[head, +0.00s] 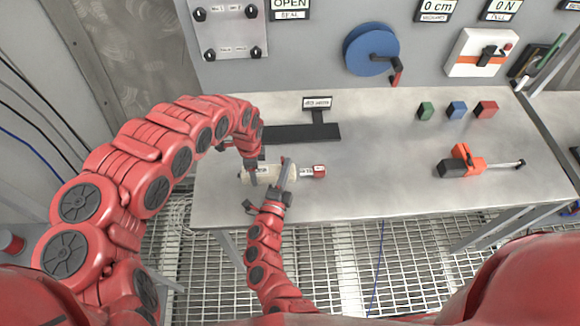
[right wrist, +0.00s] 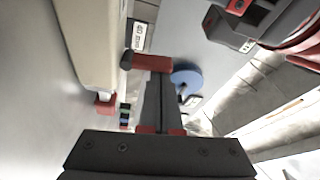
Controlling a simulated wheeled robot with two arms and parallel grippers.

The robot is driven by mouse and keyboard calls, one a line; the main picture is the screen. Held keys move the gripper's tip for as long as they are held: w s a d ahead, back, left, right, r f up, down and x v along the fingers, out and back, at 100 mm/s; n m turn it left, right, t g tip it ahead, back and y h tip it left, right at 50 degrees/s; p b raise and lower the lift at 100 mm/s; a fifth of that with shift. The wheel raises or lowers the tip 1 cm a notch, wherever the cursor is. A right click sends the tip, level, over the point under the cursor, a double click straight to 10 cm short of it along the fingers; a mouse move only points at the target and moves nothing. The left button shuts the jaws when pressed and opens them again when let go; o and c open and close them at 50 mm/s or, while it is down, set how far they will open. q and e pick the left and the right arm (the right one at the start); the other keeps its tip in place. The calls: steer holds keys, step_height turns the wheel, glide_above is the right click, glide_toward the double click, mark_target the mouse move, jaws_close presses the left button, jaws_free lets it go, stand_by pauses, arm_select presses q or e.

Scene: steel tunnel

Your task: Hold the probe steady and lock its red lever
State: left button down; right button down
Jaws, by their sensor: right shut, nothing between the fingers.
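The probe (head: 291,173) lies on the steel table, a cream cylinder with a red end to the right. Its pale side also fills the upper left of the right wrist view (right wrist: 88,38). My left gripper (head: 253,172) points down at the probe's left part; its jaw gap is unclear. My right gripper (head: 285,165) is shut and empty, beside the probe's middle on the near side. In the right wrist view, a red bar with a dark knob (right wrist: 152,62), apparently the lever, shows at my right fingertips; contact cannot be told.
A black T-shaped piece (head: 300,133) lies behind the probe. Green, blue and red blocks (head: 457,109) and an orange-black tool (head: 463,162) lie to the right. A blue wheel (head: 370,48) is on the back wall.

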steer(key=shift+a+n, duration=0.25)
steer(key=shift+n, duration=0.35)
steer(key=shift+d, duration=0.1)
steer(key=d+r, duration=0.3)
steer(key=d, duration=0.1)
steer(key=v, duration=0.3)
steer(key=f+v, duration=0.1)
steer(key=v, duration=0.2)
steer(key=f+v, duration=0.1)
steer(key=v, duration=0.3)
steer(key=shift+a, duration=0.15)
